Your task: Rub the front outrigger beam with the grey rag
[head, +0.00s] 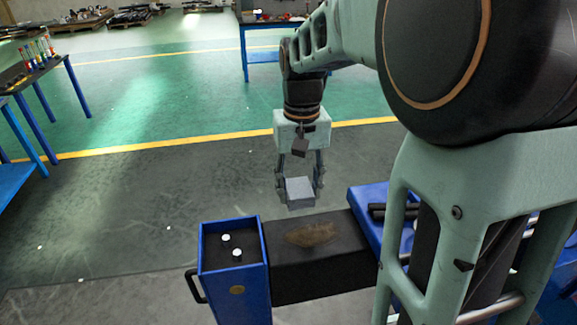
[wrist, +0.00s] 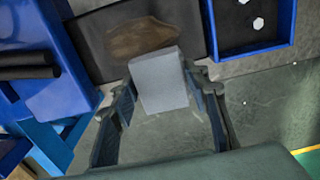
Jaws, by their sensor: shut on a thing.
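My gripper (head: 299,188) is shut on the grey rag (head: 300,191), which looks like a pale grey block between the fingers. In the wrist view the rag (wrist: 159,80) sits between the two fingers, its far end overlapping the edge of the beam in the picture. The front outrigger beam (head: 340,275) is a dark bar with a brown stain (head: 313,235) on its top. The stain (wrist: 142,38) also shows in the wrist view, just beyond the rag. In the head view the rag appears behind and above the beam; I cannot tell whether they touch.
A blue end box (head: 236,285) with white bolts and a side handle caps the beam's left end. A blue frame (head: 368,197) with black bars adjoins its right end. Blue tables stand at the left and back. The floor behind the beam is clear.

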